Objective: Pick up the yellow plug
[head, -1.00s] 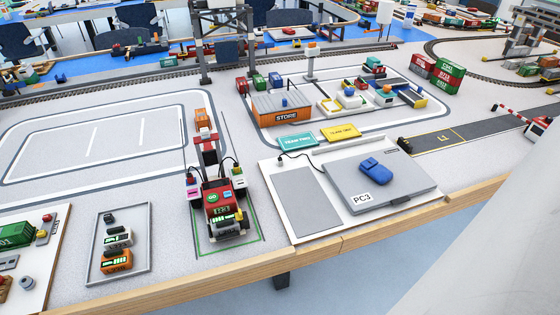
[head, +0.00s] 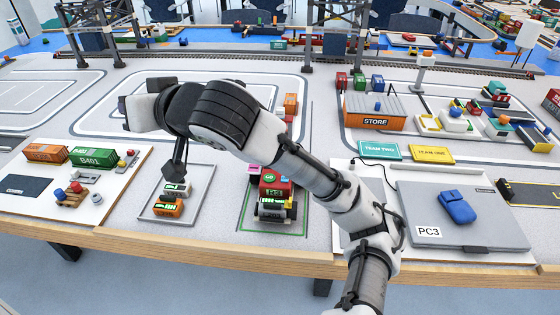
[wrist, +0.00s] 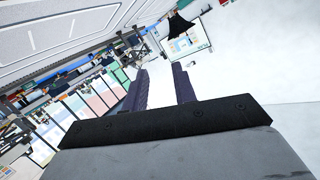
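A small yellow bit, probably the yellow plug (head: 289,204), shows at the right front of the red-and-black crane unit (head: 270,184) in the head view. It is too small to make out well. In the head view the hand is raised over the table left of the crane unit, above the small grey tray. The plug cannot be made out in the wrist view.
The grey tray (head: 204,207) holds small blocks with green displays. A white board (head: 119,188) with containers lies further left. A laptop marked PC3 (head: 428,209) with a blue pouch (head: 457,206) stands right. The orange STORE container (head: 375,120) is behind.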

